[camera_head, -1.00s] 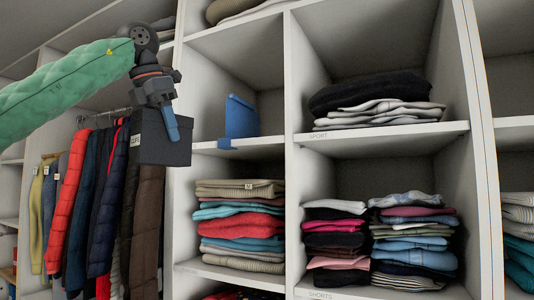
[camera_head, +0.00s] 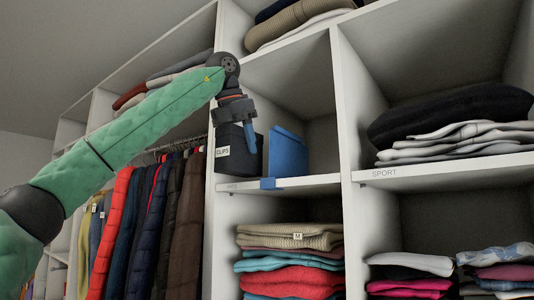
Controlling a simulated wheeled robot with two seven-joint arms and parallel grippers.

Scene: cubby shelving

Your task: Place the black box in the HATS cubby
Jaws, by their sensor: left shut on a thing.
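The black box (camera_head: 240,158) has a white label reading CLIPS and hangs upright from my left gripper (camera_head: 248,137). The gripper comes from above and is shut on the box's upper edge, with one blue finger on the near face. The box is at the left side of the cubby (camera_head: 322,184) whose small shelf-edge label is too faint to read surely. It overlaps the left divider in the picture; how far in it is, I cannot tell. A blue upright object (camera_head: 287,153) stands in the same cubby, just right of the box. My right gripper is out of view.
The SPORT cubby (camera_head: 420,176) on the right holds folded black and grey clothes (camera_head: 450,125). Folded clothes (camera_head: 290,265) fill the cubby below. Jackets (camera_head: 150,225) hang at the left. The cubby's right part, beyond the blue object, looks clear.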

